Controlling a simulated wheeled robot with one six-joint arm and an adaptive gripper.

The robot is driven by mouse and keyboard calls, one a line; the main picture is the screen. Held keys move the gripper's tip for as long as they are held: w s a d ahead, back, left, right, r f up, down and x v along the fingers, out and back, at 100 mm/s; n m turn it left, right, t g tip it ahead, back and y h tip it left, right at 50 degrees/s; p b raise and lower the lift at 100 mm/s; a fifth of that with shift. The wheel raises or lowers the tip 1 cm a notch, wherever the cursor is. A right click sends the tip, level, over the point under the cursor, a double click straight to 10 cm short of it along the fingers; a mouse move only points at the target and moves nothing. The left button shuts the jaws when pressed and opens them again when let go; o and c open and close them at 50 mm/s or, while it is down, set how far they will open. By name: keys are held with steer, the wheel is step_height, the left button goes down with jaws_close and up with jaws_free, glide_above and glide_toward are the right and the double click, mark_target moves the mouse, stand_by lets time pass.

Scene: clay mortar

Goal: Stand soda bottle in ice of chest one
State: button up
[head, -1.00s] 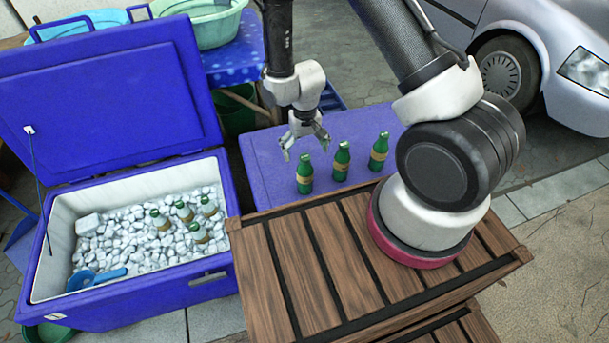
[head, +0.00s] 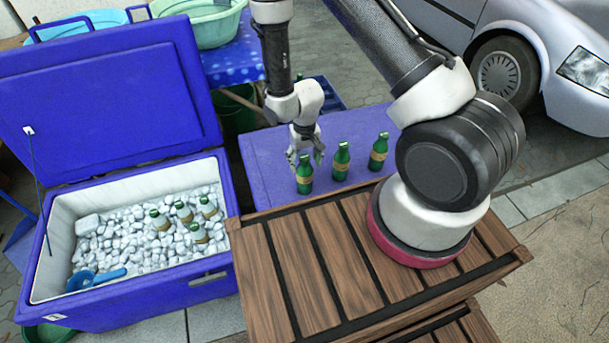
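The open blue chest (head: 140,305) at left holds white ice (head: 130,243). Several green bottles (head: 183,212) stand partly sunk in the ice, toward its right side.
A blue scoop (head: 95,279) lies on the ice at the front left. The raised chest lid (head: 100,100) stands behind the ice. A wooden crate top (head: 300,270) is in front. Basins (head: 215,25) sit behind, and a car (head: 540,60) is at right.

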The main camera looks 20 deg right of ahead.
steer(key=c, duration=0.9)
step_height(320, 180, up, 19)
steer(key=shift+r, duration=0.1)
stand_by(0.4)
